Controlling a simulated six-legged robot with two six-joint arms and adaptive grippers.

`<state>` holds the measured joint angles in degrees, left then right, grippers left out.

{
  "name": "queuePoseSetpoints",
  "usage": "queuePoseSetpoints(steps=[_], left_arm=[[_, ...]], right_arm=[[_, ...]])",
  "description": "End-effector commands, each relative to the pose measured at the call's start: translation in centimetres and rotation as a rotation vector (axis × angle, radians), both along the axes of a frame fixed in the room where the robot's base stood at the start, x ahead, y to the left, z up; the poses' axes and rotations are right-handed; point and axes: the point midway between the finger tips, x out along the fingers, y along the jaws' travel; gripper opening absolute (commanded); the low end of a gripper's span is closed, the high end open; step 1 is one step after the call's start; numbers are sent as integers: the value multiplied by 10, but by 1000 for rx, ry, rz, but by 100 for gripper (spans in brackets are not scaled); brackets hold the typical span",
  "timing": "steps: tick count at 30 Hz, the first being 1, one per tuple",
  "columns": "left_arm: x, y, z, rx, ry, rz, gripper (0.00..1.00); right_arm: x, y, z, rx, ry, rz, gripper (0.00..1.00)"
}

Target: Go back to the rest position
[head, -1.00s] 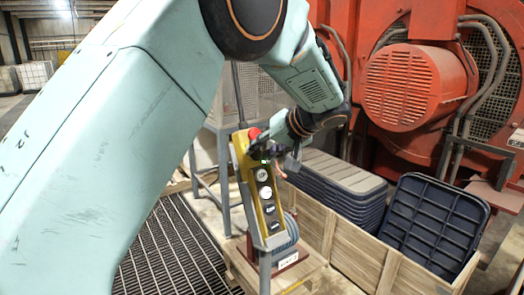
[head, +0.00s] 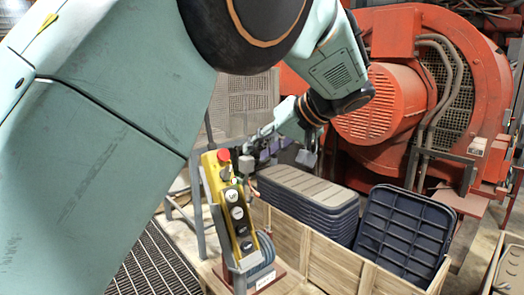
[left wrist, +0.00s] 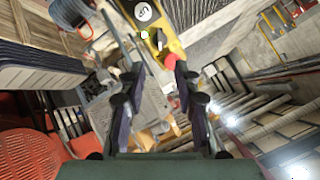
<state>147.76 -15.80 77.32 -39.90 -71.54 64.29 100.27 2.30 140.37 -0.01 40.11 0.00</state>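The yellow control pendant (head: 229,207) stands upright, slightly tilted, on a grey post in the head view, with a red button on top and several round buttons down its face. My left gripper (head: 268,150) is just right of the pendant's top in the head view. In the left wrist view my left gripper (left wrist: 153,68) has its two dark fingers spread with nothing between them. The pendant (left wrist: 168,38) shows beyond the fingertips there, its red button near the right finger. Whether the fingers touch it is hard to tell. My right gripper is in neither view.
A wooden crate (head: 325,265) with stacked dark lids (head: 305,200) and a dark blue tray (head: 403,238) stands right of the pendant. A large red motor (head: 385,105) is behind. Dark floor grating (head: 152,265) lies at lower left. My left arm covers much of the head view's left.

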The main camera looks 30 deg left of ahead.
Motion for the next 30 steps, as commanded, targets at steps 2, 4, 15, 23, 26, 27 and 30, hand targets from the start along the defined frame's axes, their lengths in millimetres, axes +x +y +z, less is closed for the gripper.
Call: queuePoseSetpoints(steps=[2, 4, 15, 23, 26, 27, 30], left_arm=[[0, 0, 0, 0, 0, 0, 32], [0, 0, 0, 0, 0, 0, 32], [25, -13, -9, -32, 30, -188, 32], [53, -52, -96, -192, 85, -613, 32], [49, -64, -152, -264, 103, -739, 32], [45, -68, -175, -293, 106, -783, 32], [30, -78, -237, -364, 108, -873, 32]], right_arm=[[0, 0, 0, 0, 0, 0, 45], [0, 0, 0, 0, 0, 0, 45], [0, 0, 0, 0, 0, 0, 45], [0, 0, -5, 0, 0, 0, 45], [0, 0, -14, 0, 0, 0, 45], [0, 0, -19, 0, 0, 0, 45], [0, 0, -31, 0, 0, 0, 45]])
